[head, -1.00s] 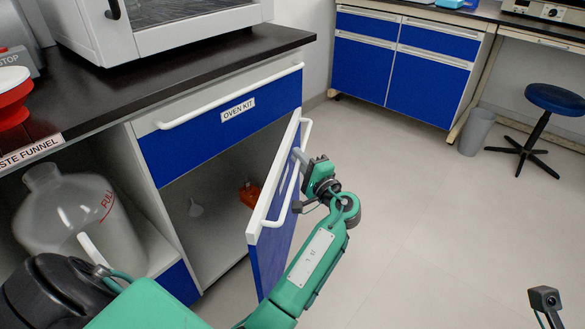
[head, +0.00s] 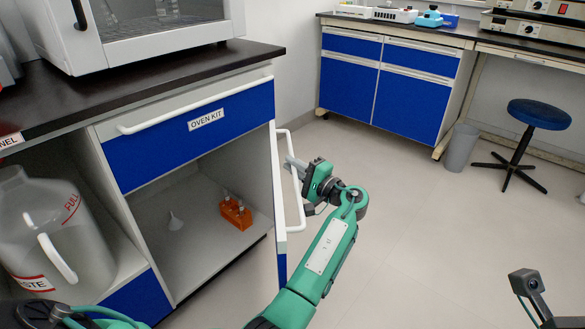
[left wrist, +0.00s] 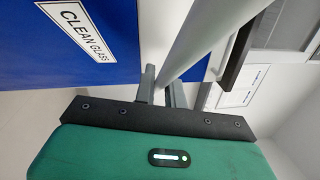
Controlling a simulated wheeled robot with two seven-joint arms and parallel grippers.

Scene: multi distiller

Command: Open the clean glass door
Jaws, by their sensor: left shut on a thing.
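The clean glass door (head: 282,268) is the blue and white cabinet door under the OVEN KIT drawer. It stands swung wide open and shows almost edge-on in the head view. In the left wrist view its blue face (left wrist: 125,60) carries a CLEAN GLASS label (left wrist: 82,28). My left gripper (head: 291,161) is shut on the door's long handle (head: 300,215). In the left wrist view the fingers (left wrist: 160,88) sit around the handle bar (left wrist: 205,35), partly hidden behind the gripper body. My right gripper is not in view.
The open cabinet holds an orange rack (head: 237,214) and a small white funnel (head: 174,222). A large waste jug (head: 60,235) stands left of it. Far right are blue cabinets (head: 400,90), a grey bin (head: 461,148) and a stool (head: 538,114). The floor right of the door is clear.

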